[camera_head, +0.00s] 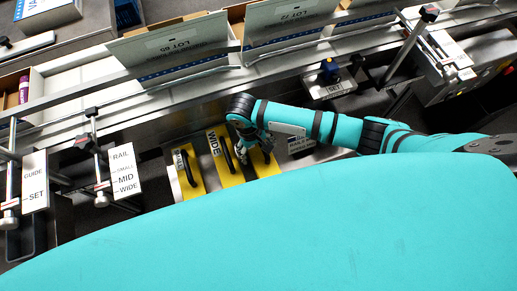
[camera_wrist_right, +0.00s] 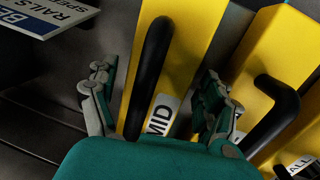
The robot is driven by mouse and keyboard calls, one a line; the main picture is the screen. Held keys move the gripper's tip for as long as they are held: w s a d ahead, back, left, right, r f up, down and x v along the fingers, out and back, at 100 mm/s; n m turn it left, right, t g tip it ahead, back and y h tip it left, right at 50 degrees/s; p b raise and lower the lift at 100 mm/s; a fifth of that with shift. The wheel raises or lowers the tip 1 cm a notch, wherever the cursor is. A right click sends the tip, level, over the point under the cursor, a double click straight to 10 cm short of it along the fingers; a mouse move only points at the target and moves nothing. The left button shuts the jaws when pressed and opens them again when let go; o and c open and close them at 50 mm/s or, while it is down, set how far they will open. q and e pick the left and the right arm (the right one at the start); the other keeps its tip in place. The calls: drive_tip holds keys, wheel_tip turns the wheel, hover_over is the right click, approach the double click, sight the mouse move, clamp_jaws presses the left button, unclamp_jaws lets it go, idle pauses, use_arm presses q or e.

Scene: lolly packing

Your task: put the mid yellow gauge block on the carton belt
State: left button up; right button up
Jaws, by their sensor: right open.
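The mid yellow gauge block (camera_wrist_right: 187,35), marked MID, has a black bar handle (camera_wrist_right: 150,70). In the right wrist view it lies between the spread fingers of my right gripper (camera_wrist_right: 160,103). The gripper is open, and I cannot tell whether a finger touches the block. In the head view this gripper (camera_head: 255,150) is over the mid block (camera_head: 262,165) and partly hides it. My left gripper is not in view.
The WIDE block (camera_head: 228,172) and SMALL block (camera_head: 190,185) lie left of the mid block. A RAIL sign (camera_head: 124,172) and GUIDE sign (camera_head: 35,182) stand at the left, near clamp posts.

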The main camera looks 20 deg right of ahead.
drive_tip(key=shift+s+f, duration=0.1)
drive_tip(key=shift+f, duration=0.5)
drive_tip(key=c, duration=1.5)
